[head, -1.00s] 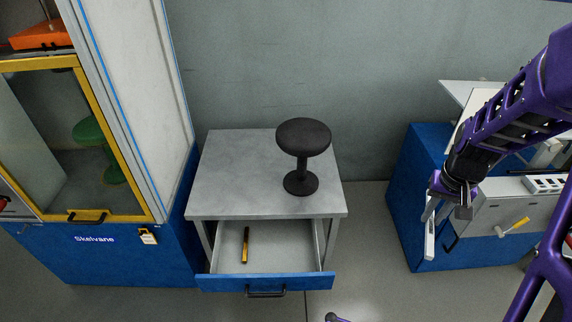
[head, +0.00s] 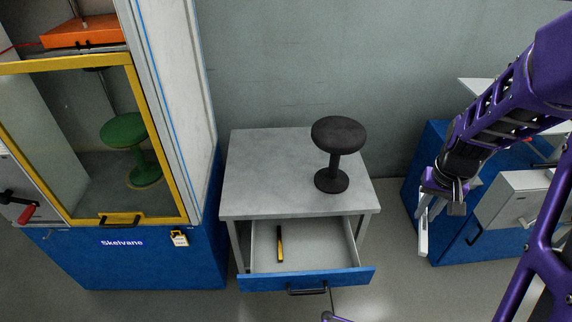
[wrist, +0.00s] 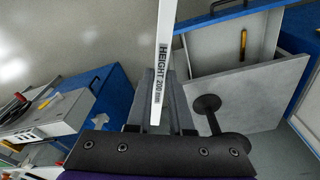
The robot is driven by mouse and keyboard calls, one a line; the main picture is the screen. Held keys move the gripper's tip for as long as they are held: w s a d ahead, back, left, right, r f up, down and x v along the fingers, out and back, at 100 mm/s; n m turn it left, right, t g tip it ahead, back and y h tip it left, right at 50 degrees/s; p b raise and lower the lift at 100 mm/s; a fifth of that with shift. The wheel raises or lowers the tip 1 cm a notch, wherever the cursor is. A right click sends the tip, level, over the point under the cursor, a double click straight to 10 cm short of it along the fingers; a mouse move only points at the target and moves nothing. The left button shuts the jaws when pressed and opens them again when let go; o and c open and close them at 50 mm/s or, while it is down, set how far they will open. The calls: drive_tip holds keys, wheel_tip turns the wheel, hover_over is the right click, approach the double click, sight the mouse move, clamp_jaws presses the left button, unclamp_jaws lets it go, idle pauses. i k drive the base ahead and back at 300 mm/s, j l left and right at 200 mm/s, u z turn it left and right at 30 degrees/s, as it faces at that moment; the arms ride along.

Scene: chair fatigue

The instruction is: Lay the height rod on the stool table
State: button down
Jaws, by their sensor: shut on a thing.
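The height rod (wrist: 165,62) is a flat white bar marked "HEIGHT 200 mm" in the wrist view. My gripper (wrist: 162,100) is shut on it. In the head view my gripper (head: 440,192) is at the right, with the white rod (head: 423,232) hanging down from it, clear of the table. The stool table (head: 265,180) is a grey table left of my gripper. A black round stool (head: 338,135) stands upright on its right part. The table's left part is bare.
The table's drawer (head: 305,279) is pulled open and holds a yellow-and-black tool (head: 280,244). A blue cabinet with a yellow-framed door (head: 130,145) stands at left, a green stool (head: 124,130) inside. A blue bench (head: 428,150) stands at right. Floor is clear between table and bench.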

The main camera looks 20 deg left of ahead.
sight(262, 191)
drive_tip(key=k+j, duration=0.1)
drive_tip(key=j, duration=0.25)
drive_tip(key=k+j, duration=0.1)
drive_tip(key=j, duration=0.2)
drive_tip(key=k+j, duration=0.1)
drive_tip(key=j, duration=0.25)
drive_tip(key=k+j, duration=0.1)
drive_tip(key=j, duration=0.5)
drive_tip(key=i+j, duration=0.25)
drive_tip(key=i, duration=0.1)
